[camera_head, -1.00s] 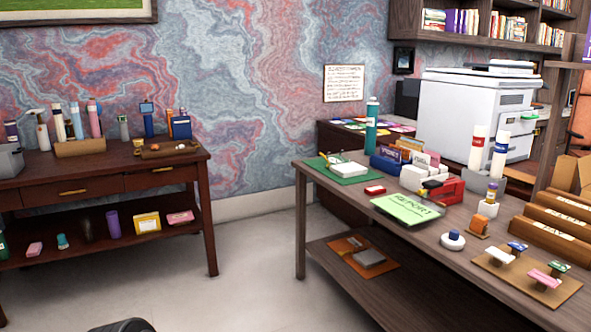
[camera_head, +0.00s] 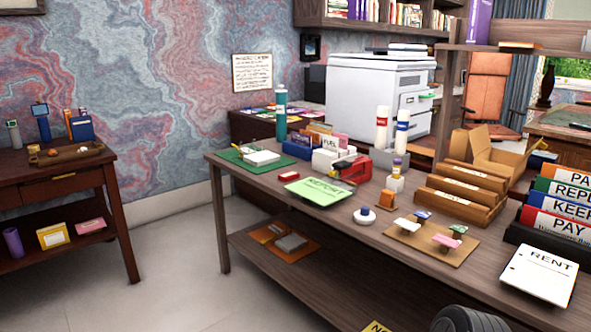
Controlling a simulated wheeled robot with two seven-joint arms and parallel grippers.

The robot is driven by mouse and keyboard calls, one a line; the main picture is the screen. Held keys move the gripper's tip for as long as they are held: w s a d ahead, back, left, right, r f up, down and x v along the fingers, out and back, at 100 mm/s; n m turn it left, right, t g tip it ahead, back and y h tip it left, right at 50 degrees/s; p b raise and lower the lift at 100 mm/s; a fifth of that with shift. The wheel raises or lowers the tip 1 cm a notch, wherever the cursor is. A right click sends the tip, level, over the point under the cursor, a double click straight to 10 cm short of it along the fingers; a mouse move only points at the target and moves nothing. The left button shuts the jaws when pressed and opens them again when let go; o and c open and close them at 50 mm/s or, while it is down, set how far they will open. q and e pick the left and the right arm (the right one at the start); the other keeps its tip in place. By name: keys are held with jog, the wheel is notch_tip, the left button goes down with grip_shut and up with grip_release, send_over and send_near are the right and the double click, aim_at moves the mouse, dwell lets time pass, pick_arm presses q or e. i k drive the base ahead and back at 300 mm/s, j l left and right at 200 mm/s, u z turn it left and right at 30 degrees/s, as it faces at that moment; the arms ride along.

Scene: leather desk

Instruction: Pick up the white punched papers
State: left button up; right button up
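The white punched papers (camera_head: 539,274), marked RENT, lie on the right end of the long wooden desk (camera_head: 330,218), near its front edge. They look like a flat white sheet or thin stack with small dark holes along the left side. Nothing covers them. Neither of my grippers can be made out in this view.
A black holder with colored binders (camera_head: 557,208) stands right behind the papers. Brown wooden file trays (camera_head: 457,195) and a stamp board (camera_head: 430,241) are to their left. A green REPORT sheet (camera_head: 318,191) lies farther left. Bare desk shows left of the papers.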

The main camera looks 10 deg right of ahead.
aim_at(550, 278)
jog(key=z, duration=1.7)
